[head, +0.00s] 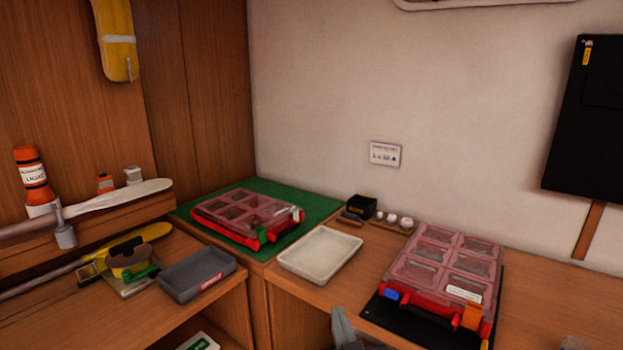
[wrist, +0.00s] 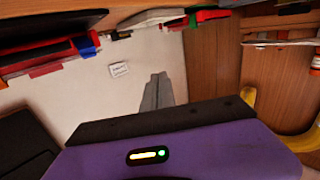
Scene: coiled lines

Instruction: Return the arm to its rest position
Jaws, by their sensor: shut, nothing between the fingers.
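My gripper (wrist: 158,78) shows in the wrist view as two grey fingers side by side, closed together with nothing between them. They stand out beyond the purple wrist housing (wrist: 180,152) and its dark edge. The picture there is turned over, with the bench edge at the top and the pale wall behind the fingers. The fingers touch nothing that I can see. In the head view a grey part of my arm (head: 345,328) rises at the bottom edge, in front of the bench; the rest of the arm is out of frame.
A red organiser case (head: 397,290) lies on a black mat at the right of the bench. Another case (head: 207,218) lies on a green mat (head: 322,205) in the corner. A white tray (head: 281,262) and a grey tray (head: 166,287) stand between and left. A black panel (head: 590,130) hangs at right.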

